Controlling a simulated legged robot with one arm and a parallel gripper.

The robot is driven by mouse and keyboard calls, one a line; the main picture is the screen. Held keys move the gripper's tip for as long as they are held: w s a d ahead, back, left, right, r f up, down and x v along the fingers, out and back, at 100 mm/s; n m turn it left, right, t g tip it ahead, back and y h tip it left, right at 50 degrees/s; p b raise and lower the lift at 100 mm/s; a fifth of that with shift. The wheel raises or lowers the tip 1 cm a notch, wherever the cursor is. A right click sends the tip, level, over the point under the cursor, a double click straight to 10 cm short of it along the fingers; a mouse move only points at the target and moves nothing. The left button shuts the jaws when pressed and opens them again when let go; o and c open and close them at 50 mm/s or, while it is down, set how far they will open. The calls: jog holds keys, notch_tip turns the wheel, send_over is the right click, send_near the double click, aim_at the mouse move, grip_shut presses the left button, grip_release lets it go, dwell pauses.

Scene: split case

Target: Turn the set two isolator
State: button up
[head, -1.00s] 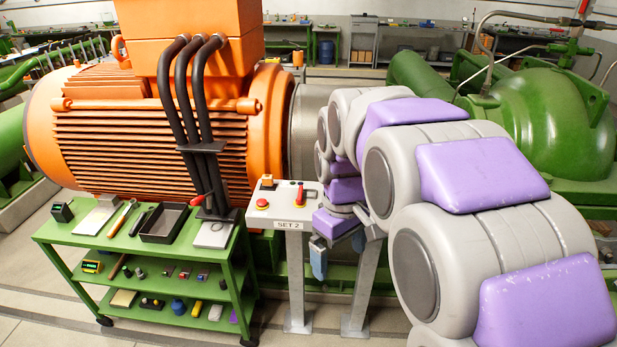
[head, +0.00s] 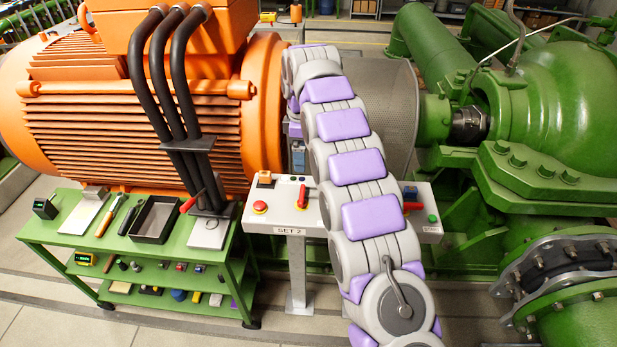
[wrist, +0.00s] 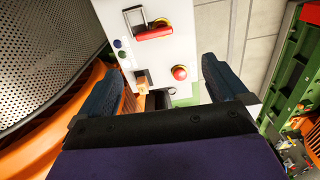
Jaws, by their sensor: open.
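The SET 2 panel (head: 285,223) is a pale control box on a post, left of my arm in the head view. Its isolator, a red handle (head: 302,196), is on the top face. In the wrist view the same red handle (wrist: 154,33) lies across the panel's upper part (wrist: 175,50). A red round button (wrist: 180,72) and a tan block (wrist: 142,83) are lower on the panel. My gripper (wrist: 160,63) is open and empty, its dark blue fingers either side of the panel in the picture and apart from the handle. Nothing shows between the fingertips touching them.
A second panel with a red handle (head: 413,206) and green button (head: 432,218) is right of my arm. A green tool cart (head: 125,262) stands left. The orange motor (head: 130,110) is behind, and a perforated coupling guard (head: 385,105) and green pump (head: 570,120) lie right.

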jog(key=w, duration=0.2)
jog(key=b, duration=0.3)
send_near(302, 193)
jog(key=shift+n, duration=0.3)
notch_tip(302, 193, down, 9)
jog(key=shift+f, duration=0.1)
jog(key=c, duration=0.8)
jog(key=shift+o, duration=0.2)
